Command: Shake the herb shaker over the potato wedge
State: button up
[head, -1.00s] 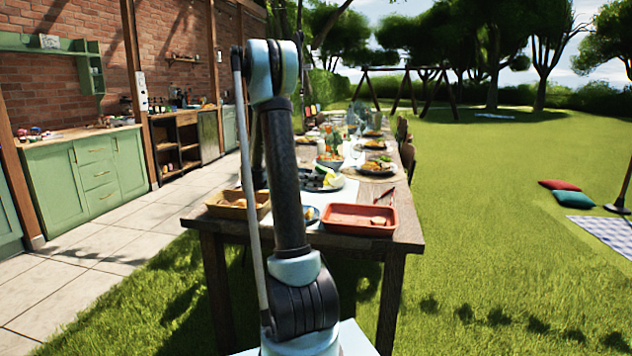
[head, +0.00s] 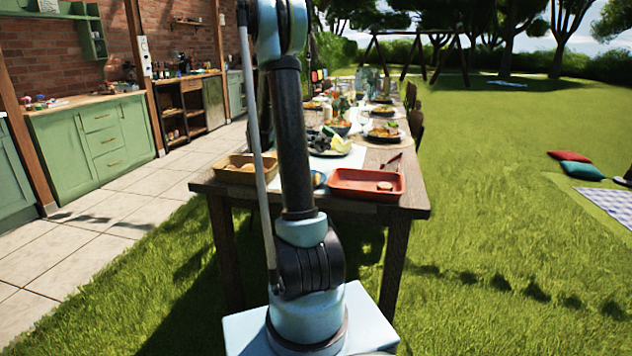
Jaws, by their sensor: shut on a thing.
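A small round tan piece (head: 385,186), possibly the potato wedge, lies in the right part of a red-orange tray (head: 345,190) at the near right of the table. Several brown pieces (head: 240,167) lie in a tan tray (head: 228,175) at the near left. I cannot make out the herb shaker. My arm rises in front of the table and leaves the picture at the top. My gripper is not in view.
The long wooden table (head: 413,205) runs away from me. Farther back are a dark plate with green and yellow food (head: 334,143), more plates, and glasses. Open grass (head: 500,220) lies to the right.

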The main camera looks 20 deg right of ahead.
jog(key=shift+f, duration=0.6)
jog(key=shift+r, duration=0.1)
